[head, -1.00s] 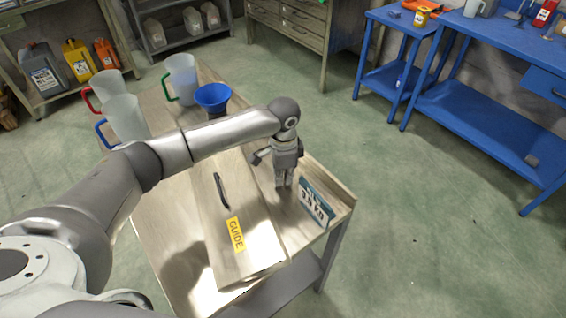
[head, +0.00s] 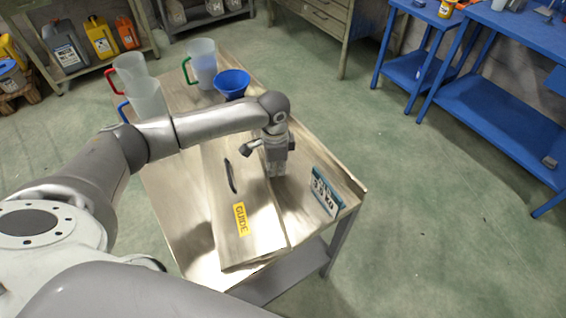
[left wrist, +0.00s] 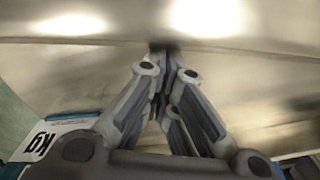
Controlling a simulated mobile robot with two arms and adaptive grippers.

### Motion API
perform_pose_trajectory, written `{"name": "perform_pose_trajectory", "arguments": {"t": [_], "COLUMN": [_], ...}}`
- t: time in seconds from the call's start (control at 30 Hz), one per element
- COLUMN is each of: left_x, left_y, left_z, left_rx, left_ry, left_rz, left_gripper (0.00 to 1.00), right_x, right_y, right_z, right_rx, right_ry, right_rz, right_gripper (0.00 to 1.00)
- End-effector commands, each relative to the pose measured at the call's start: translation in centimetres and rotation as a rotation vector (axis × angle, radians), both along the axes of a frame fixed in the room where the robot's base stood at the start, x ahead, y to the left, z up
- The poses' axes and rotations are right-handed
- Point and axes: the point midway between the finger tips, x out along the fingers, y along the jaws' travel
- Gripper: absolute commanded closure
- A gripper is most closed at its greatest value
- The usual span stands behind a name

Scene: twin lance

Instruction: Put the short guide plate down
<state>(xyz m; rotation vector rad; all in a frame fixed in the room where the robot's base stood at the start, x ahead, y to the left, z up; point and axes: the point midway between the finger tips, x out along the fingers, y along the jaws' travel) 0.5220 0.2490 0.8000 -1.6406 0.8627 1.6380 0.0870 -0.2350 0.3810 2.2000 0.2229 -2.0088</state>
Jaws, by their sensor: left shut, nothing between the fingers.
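The guide plate (head: 250,243) is a flat pale board with a yellow GUIDE label and a dark handle slot or grip. It lies flat on the cart top, left of the blue-and-white kg label. My left gripper (head: 276,173) points down at the plate's right edge, shut and empty; I cannot tell whether its tips touch the plate. In the left wrist view the closed fingertips (left wrist: 163,50) meet in front of a pale surface with bright reflections. My right gripper is not in view.
The cart top (head: 310,165) also holds a blue funnel (head: 232,83) and several translucent jugs (head: 202,65) at the back. A blue bench (head: 490,110) stands off to the right, with open floor between.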

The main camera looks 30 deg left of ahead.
Motion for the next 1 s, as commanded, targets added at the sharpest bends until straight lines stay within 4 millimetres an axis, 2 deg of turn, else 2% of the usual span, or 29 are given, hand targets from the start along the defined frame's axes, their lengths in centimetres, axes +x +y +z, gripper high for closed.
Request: {"name": "perform_pose_trajectory", "arguments": {"t": [0.03,0.5,0.7,1.0], "left_x": [-0.8,-5.7,-6.8,-6.8], "left_y": [1.1,8.2,9.9,10.0], "left_z": [0.6,0.5,0.2,0.0], "left_rx": [0.008,0.008,0.008,0.007], "left_ry": [0.008,0.007,0.004,0.004], "left_rz": [0.005,0.004,0.002,0.002], "left_gripper": [1.0,1.0,1.0,1.0], "right_x": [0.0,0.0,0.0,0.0], "right_y": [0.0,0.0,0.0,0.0], "right_z": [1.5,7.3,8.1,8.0], "right_rx": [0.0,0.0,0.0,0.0], "right_ry": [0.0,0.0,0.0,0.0], "right_rz": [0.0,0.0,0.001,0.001], "right_gripper": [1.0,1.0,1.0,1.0]}}
